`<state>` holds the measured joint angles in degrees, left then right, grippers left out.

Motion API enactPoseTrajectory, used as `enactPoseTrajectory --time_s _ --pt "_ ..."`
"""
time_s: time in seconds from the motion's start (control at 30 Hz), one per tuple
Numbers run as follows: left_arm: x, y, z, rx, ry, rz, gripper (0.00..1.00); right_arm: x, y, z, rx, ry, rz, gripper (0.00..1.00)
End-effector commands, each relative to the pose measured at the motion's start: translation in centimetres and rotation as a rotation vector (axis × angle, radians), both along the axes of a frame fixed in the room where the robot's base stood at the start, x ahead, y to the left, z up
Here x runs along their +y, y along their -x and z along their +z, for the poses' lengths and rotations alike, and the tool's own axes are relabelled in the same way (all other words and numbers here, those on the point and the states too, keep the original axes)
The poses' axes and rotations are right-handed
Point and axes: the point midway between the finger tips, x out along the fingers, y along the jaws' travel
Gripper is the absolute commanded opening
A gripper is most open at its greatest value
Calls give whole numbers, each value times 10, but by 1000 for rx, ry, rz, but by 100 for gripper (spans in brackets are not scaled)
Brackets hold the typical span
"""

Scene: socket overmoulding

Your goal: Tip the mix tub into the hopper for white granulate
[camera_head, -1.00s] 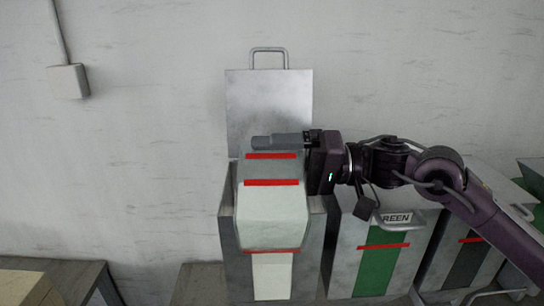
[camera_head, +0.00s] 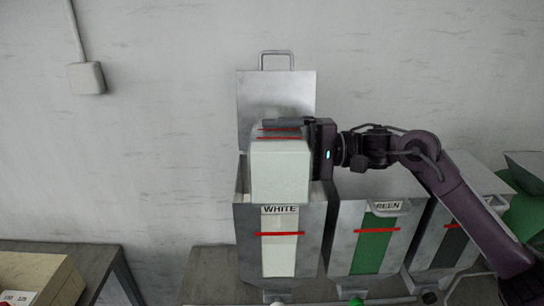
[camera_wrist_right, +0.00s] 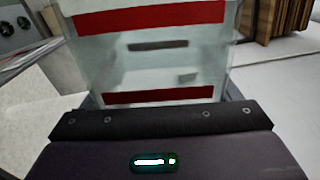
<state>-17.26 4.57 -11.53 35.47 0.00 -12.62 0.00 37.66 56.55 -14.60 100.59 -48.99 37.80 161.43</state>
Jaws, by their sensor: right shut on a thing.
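The mix tub (camera_head: 280,172) is a pale, box-shaped tub with red bands near its top. It is at the mouth of the white hopper (camera_head: 309,240), marked WHITE, whose grey lid (camera_head: 276,95) stands open behind it. My right gripper (camera_head: 290,124) reaches in from the right and is shut on the tub near its top. In the right wrist view the tub (camera_wrist_right: 150,62) fills the upper middle, with two red bands. The tub's contents and the hopper's inside are mostly hidden. My left gripper is not in view.
A closed hopper with a green stripe (camera_head: 376,245) stands close on the right, under my right arm. A darker-striped hopper (camera_head: 446,250) is beyond it. A wooden box (camera_head: 40,275) sits on a table at the lower left.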

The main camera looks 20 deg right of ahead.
Motion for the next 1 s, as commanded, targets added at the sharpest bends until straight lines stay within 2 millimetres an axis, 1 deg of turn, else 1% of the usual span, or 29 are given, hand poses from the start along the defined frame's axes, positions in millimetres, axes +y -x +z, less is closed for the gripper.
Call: enactPoseTrajectory --time_s 0.1,0.3,1.0 --pt "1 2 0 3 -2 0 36 -7 -6 2 58 -22 -4 26" --pt "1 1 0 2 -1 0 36 -11 -10 1 104 -35 -5 26" --pt "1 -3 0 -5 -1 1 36 -12 -10 0 108 -34 -5 26"
